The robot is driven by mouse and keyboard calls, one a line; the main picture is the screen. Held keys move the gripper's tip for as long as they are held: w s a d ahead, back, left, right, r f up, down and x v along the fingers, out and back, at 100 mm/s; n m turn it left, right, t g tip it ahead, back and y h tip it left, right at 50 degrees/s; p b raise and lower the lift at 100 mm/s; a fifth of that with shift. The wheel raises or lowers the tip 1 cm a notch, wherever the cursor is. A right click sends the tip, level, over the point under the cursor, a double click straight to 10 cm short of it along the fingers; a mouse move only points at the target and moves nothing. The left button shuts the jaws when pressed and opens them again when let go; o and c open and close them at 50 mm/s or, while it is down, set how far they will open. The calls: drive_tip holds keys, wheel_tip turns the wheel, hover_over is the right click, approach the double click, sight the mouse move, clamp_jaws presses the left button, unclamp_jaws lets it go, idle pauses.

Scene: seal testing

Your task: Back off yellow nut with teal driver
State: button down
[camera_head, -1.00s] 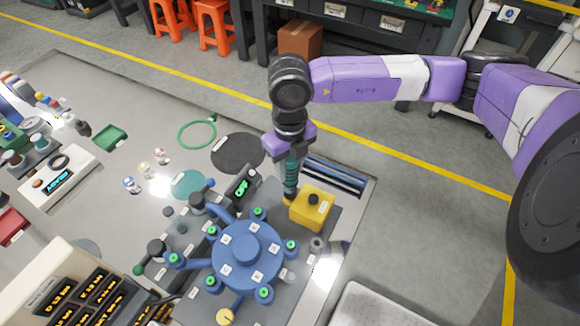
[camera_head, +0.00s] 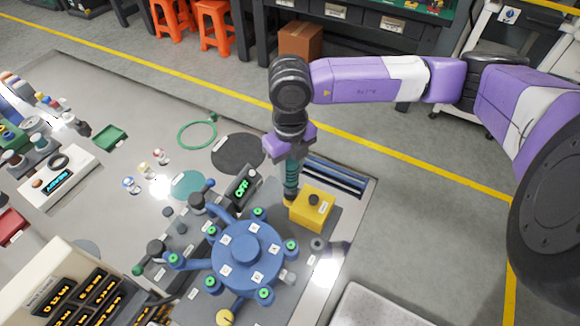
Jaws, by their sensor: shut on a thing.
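My gripper (camera_head: 290,148) is shut on the teal driver (camera_head: 291,173) and points down. The driver stands about upright, with its dark lower end (camera_head: 290,194) beside the left side of a yellow block (camera_head: 309,215) that has a black knob on top. No yellow nut can be made out at the driver's tip; the driver or the block may hide it. Whether the tip touches anything below is too small to tell.
A blue round fixture (camera_head: 246,256) with several green-capped arms stands just in front of the driver. A small display (camera_head: 242,188) reading OFF is to its left. A dark round mat (camera_head: 238,152) and a green ring (camera_head: 198,135) lie farther left on the grey table.

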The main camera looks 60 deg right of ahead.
drive_tip(key=shift+f+b, duration=0.8)
idle(0.5)
drive_tip(key=shift+s+f+b, duration=0.1)
drive_tip(key=shift+f+b, duration=0.05)
drive_tip(key=shift+b, duration=0.15)
idle(1.1)
drive_tip(key=shift+r+b, duration=0.3)
drive_tip(key=shift+b, duration=0.75)
idle(4.2)
